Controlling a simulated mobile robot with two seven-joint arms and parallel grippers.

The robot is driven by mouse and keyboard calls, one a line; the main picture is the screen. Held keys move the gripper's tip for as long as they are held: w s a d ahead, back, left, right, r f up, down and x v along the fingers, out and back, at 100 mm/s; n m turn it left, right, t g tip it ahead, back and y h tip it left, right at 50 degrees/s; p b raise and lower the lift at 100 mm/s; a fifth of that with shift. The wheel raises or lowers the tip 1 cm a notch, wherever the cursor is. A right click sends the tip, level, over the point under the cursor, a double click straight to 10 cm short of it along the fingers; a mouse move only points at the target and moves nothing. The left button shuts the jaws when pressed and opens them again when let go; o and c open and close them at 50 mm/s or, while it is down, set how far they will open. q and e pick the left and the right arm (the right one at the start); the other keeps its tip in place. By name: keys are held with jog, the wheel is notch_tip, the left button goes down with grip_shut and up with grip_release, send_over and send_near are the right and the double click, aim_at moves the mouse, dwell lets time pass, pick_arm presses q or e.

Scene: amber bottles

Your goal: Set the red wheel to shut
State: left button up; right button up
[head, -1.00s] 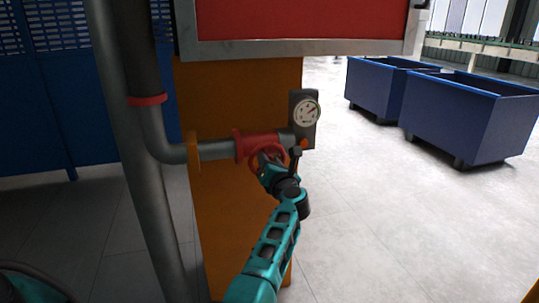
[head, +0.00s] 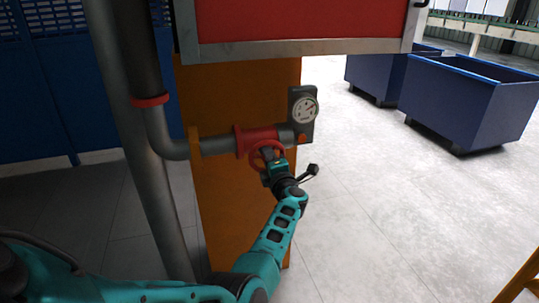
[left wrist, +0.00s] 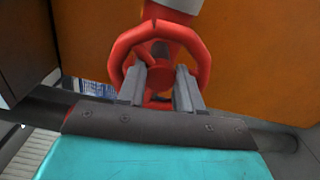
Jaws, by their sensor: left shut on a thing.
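The red wheel (head: 253,160) sits on a red valve body (head: 257,138) in a grey horizontal pipe, in front of an orange panel. My left gripper (head: 267,155) is at the wheel, its arm coming up from below. In the left wrist view the wheel (left wrist: 118,52) is a red ring, and the two grey fingers of my left gripper (left wrist: 159,75) reach into it, shut on it. The part between the fingertips is mostly hidden. I cannot tell the wheel's setting. My right gripper is not in view.
A round gauge (head: 304,109) on a dark plate is right of the valve; its reading is too small to tell. A thick vertical pipe (head: 147,180) stands on the left. Blue bins (head: 467,105) stand at the right on open pale floor (head: 400,210).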

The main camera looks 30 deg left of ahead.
pick_arm(q)
jog(key=shift+m+p, duration=0.8)
jog(key=shift+m, duration=1.3)
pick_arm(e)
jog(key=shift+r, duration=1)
pick_arm(q)
jog(key=o, duration=0.8)
jog(key=shift+d, duration=0.1)
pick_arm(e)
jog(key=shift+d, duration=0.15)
